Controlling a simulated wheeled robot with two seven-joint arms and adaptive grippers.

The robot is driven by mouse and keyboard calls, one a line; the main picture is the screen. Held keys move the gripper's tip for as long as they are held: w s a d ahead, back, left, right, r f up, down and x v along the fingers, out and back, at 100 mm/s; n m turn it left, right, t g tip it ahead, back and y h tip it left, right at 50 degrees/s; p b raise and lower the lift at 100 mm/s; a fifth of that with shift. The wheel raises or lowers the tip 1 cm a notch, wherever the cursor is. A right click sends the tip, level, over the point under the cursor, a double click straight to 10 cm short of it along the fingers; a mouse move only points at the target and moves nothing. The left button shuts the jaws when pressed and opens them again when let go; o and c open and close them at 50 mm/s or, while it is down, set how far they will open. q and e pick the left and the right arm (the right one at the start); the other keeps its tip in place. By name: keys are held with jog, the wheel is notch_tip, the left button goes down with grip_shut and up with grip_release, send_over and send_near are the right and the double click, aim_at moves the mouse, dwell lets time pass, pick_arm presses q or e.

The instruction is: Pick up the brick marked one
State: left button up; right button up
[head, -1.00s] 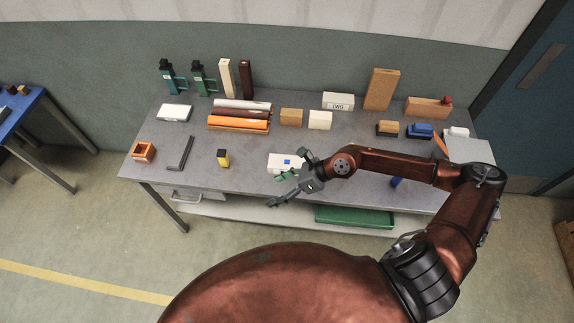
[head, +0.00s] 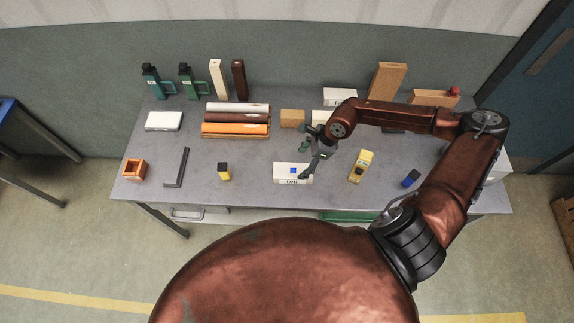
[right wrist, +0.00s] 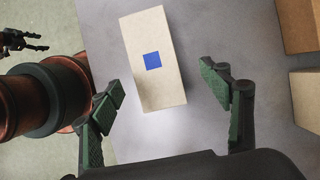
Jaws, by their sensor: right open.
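A pale brick (head: 282,168) with a blue square on top lies near the front middle of the grey table (head: 235,195). Its front face has dark lettering that looks like ONE, though small. My right gripper (head: 304,160) is open and empty over the brick's right end. In the right wrist view the brick (right wrist: 160,85) stands beyond and between the two spread fingers of my right gripper (right wrist: 162,80), tilted a little and apart from both. A small dark gripper, seemingly my left (right wrist: 22,40), shows at the upper left edge; its jaws are unclear.
A yellow tool (head: 361,166) and a small blue block (head: 411,179) lie to the right. A yellow and black block (head: 224,172) lies to the left. Another pale brick (head: 340,96) and rolls (head: 236,129) stand farther back. Bare table surrounds the brick's left side.

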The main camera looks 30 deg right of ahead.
aim_at(293, 170)
jog(key=shift+a+f, duration=0.2)
jog(key=shift+f, duration=0.3)
jog(key=shift+w+a+f, duration=0.25)
jog(key=shift+a+f, duration=0.7)
jog(key=shift+f, duration=0.15)
jog(key=x, duration=0.2)
jog(key=shift+w+a+f+p, duration=0.1)
jog(key=shift+a+f+p, duration=0.1)
jog(key=shift+p, duration=0.1)
jog(key=shift+f, duration=0.5)
jog(key=c, duration=1.5)
pick_arm(q)
jog(key=shift+s+r, duration=0.2)
jog(key=shift+s, duration=0.4)
jog(key=shift+s+r, duration=0.15)
jog(key=shift+s, duration=0.4)
pick_arm(e)
jog(key=shift+c, duration=0.5)
pick_arm(q)
jog(key=shift+w, duration=0.1)
pick_arm(e)
jog(key=shift+r, duration=0.2)
